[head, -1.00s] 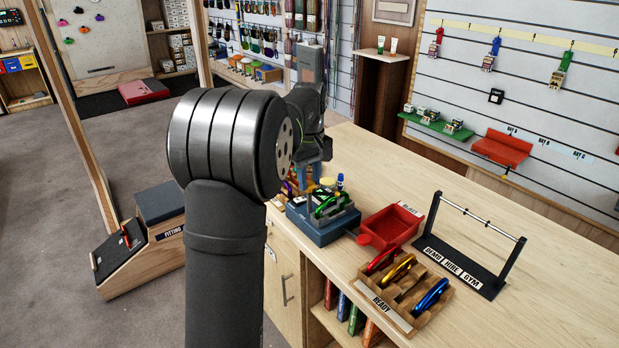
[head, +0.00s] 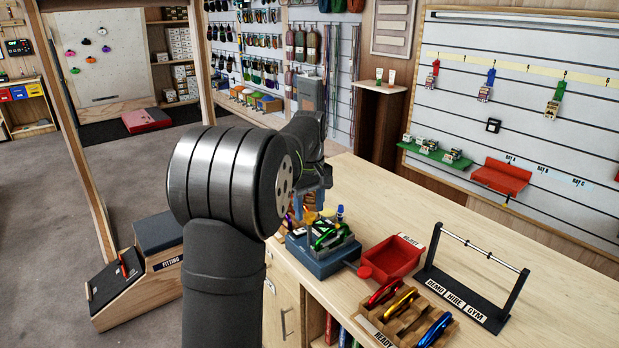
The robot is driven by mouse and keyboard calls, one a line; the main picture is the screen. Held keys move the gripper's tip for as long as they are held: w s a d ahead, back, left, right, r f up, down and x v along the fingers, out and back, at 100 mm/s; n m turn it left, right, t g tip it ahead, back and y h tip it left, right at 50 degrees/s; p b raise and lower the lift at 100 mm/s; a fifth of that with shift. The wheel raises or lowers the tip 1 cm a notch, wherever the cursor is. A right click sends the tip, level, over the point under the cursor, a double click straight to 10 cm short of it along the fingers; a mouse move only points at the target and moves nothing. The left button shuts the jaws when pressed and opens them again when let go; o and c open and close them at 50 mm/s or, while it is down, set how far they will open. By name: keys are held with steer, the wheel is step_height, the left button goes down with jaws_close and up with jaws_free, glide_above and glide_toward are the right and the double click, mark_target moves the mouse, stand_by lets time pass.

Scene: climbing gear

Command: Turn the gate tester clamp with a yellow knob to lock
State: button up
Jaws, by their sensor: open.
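The gate tester (head: 320,262) is a blue-grey block on the counter's near left part. A green carabiner (head: 328,238) sits on top of it. A small yellow knob (head: 328,213) shows at the tester's back, partly crowded by my gripper. My gripper (head: 313,208) is open and points down just above and behind the tester, close to the knob. Its fingers are small and partly hidden by my arm, so I cannot tell whether they touch the knob. The clamp's lock position is too small to read.
A red reject tray (head: 391,262) stands right of the tester. A wooden ready rack (head: 440,343) with several carabiners is in front of it. A black stand with a bar (head: 470,290) is at the right. The counter behind them is clear.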

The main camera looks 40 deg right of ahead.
step_height(320, 180, up, 16)
steer(key=shift+r, duration=0.15)
stand_by(0.7)
step_height(320, 180, down, 18)
steer(key=shift+r, duration=0.25)
stand_by(0.4)
steer(key=shift+r, duration=0.15)
steer(key=shift+f, duration=0.25)
steer(key=m, duration=0.3)
steer(key=shift+r+m, duration=0.1)
steer(key=shift+m, duration=0.3)
steer(key=m, duration=0.4)
steer(key=shift+m, duration=0.3)
steer(key=m, duration=0.3)
steer(key=shift+m, duration=2.6)
